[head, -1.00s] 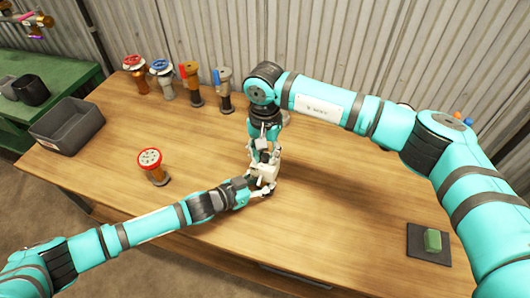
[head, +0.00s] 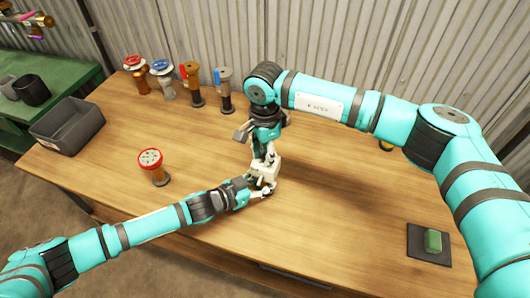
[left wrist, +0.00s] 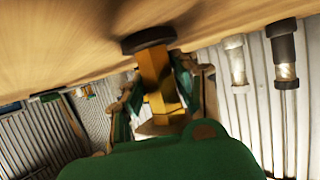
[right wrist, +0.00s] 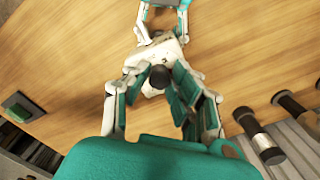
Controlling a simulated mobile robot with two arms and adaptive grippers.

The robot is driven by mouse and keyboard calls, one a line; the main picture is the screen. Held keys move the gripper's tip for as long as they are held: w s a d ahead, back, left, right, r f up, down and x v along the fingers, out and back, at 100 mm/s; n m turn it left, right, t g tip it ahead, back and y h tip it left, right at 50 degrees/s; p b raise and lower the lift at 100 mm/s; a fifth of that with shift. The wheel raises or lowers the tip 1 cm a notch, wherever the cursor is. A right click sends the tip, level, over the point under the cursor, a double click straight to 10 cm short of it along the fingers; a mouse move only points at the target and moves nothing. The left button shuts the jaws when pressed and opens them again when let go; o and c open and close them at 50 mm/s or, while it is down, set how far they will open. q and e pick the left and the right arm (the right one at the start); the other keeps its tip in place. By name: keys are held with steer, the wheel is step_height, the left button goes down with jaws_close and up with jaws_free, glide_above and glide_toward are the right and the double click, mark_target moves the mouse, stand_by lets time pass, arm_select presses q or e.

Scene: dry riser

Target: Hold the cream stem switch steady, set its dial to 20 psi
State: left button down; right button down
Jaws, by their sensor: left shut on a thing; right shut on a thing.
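The cream stem switch (head: 267,170) stands near the middle of the wooden table, with its cream body between my two grippers. In the left wrist view its brass stem (left wrist: 155,78) runs to a dark round base (left wrist: 148,40) on the tabletop. My left gripper (head: 258,190) is shut on the stem, low down from the front left. My right gripper (head: 263,152) comes from above and is shut on the dark dial knob (right wrist: 159,76) on top of the cream body (right wrist: 162,50). The dial's markings cannot be read.
A red-topped brass fitting (head: 151,162) stands alone on the left. Several valves, one with a blue handwheel (head: 162,68), line the back edge. A grey bin (head: 68,127) is at the left, and a green block (head: 432,241) lies on a dark pad at right. The front table is clear.

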arm_select(q)
steer(key=shift+a+f, duration=0.1)
steer(key=shift+a, duration=0.05)
arm_select(e)
steer(key=shift+m, duration=0.5)
steer(key=c, duration=1.1)
jaws_free()
step_height(320, 180, up, 12)
arm_select(q)
steer(key=c, duration=0.9)
jaws_free()
steer(key=shift+c, duration=0.2)
